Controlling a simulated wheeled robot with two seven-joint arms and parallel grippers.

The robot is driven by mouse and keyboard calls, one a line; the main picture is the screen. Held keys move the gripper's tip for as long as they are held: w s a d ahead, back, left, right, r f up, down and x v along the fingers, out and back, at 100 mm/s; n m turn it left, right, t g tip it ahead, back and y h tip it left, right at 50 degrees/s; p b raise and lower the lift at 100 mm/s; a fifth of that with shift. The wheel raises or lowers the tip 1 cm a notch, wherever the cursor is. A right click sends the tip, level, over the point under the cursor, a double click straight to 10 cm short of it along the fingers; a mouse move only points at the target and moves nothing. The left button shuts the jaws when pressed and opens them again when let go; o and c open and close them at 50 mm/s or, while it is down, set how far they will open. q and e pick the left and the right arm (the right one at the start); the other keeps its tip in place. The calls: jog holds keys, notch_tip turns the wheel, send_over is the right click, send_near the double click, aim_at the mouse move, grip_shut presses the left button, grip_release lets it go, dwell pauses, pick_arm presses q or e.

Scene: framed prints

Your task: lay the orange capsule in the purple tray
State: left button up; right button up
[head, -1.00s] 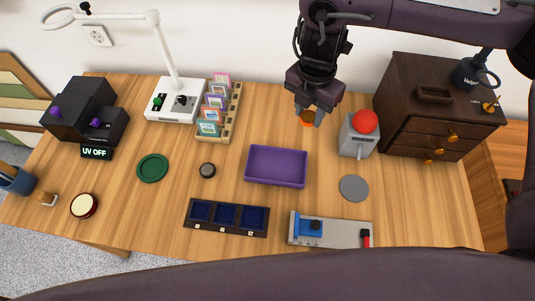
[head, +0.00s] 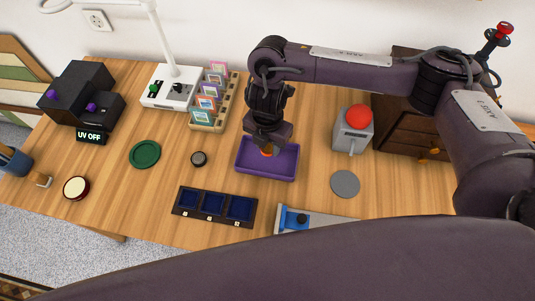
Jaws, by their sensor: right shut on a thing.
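The purple tray (head: 267,173) lies on the wooden table near the middle of the head view. My right gripper (head: 267,147) is over the back part of the tray, pointing down. It is shut on the orange capsule (head: 266,152), of which only a small orange part shows between the fingers. I cannot tell whether the capsule touches the tray floor. My left gripper is not in view; a large dark arm link of mine crosses the bottom of the view.
A card rack (head: 211,108) stands left of the tray, and a grey box with a red dome (head: 353,129) stands to its right. A three-part blue tray (head: 214,206) lies in front. A grey disc (head: 345,184) and a black puck (head: 199,159) lie nearby.

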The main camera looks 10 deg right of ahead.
aim_at(268, 160)
jog(key=shift+f, duration=0.9)
notch_tip(268, 160, down, 3)
jog(key=shift+r+b, duration=0.2)
jog(key=shift+b, duration=0.45)
jog(key=shift+f, duration=0.45)
jog(key=shift+f, duration=0.15)
jog(key=o, duration=1)
jog(key=shift+o, duration=0.2)
